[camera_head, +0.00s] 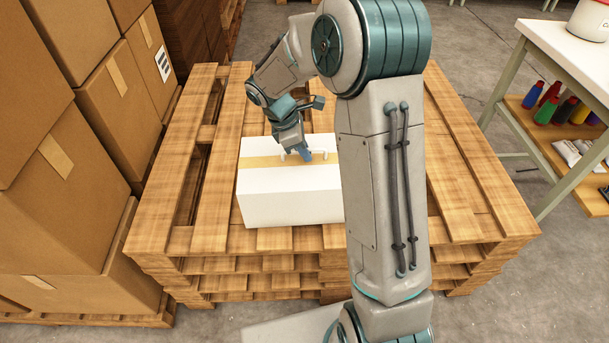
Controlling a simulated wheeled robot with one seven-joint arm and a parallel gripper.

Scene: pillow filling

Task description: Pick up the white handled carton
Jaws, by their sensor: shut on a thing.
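The white handled carton (285,204) sits on top of a stack of wooden pallets (214,238). It is a white box with a tan tape strip along its top and a thin white handle (318,155). My gripper (304,155) points down at the carton's top and is shut on the handle. My forearm hides the carton's right end. I cannot see any gap between the carton's base and the pallet boards.
Stacked brown cardboard boxes (60,165) stand at the left, close to the pallets. A white-topped table (575,55) with a lower shelf of bottles (548,100) stands at the right. Bare pallet boards lie around the carton.

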